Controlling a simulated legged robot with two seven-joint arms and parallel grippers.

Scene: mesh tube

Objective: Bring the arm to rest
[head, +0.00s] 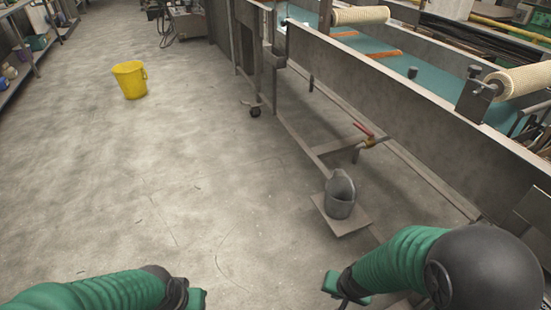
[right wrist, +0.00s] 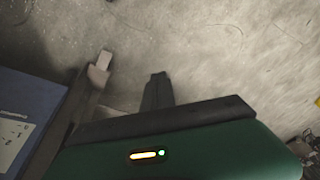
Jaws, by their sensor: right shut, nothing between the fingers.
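My right arm comes in from the bottom right of the head view, with a green sleeve and a dark round joint. My right gripper (right wrist: 158,77) shows in the right wrist view as dark fingers close together, shut with nothing between them, above the floor. My left arm comes in from the left along the bottom edge. Only the green end of my left gripper (head: 195,298) shows there, and its fingers are hidden.
A long metal trough table (head: 400,110) with mesh rolls (head: 360,15) runs along the right. A grey bucket (head: 340,195) stands on a plate below a red-handled valve (head: 365,137). A yellow bucket (head: 130,80) stands on the open floor. Shelves (head: 30,45) line the far left.

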